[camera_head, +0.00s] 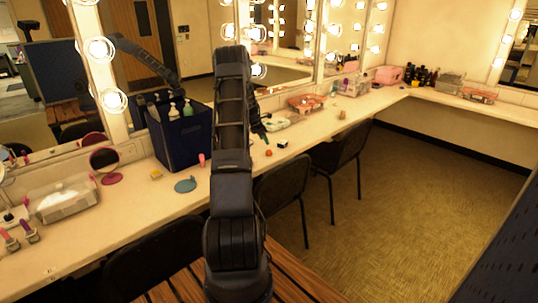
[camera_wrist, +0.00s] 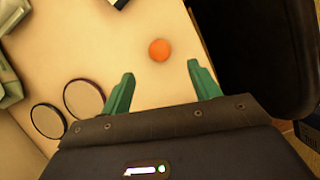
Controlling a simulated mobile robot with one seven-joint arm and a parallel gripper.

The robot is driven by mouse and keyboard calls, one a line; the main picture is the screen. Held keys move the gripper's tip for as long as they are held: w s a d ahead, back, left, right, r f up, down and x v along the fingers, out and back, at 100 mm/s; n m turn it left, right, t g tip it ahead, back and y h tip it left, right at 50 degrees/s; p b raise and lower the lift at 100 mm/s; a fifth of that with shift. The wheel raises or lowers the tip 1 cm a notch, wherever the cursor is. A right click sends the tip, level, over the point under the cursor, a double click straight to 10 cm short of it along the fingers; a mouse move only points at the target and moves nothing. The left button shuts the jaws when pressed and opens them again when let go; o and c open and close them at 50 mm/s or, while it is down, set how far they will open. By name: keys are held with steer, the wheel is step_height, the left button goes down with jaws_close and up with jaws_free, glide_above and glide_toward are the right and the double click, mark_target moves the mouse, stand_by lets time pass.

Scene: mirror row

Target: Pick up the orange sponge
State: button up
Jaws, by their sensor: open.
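The orange sponge (camera_wrist: 159,50) shows in the wrist view as a small round orange ball on the pale counter, just beyond my fingertips and between their lines. In the head view the orange sponge (camera_head: 268,153) sits near the counter's front edge, to the right of my arm. My gripper (camera_wrist: 160,70) has green fingers spread apart with nothing between them.
A small dark block (camera_head: 283,144) lies right of the sponge. A dark blue bin (camera_head: 180,143) with bottles stands left of my arm. Two rimmed round things (camera_wrist: 83,98) lie left of my fingers. Black chairs (camera_head: 338,158) stand at the counter's front edge. Lit mirrors line the wall.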

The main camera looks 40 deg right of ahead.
mark_target(268, 150)
steer(key=x, duration=0.9)
steer(key=shift+w+f, duration=0.15)
steer(key=shift+f, duration=0.25)
steer(key=c, duration=1)
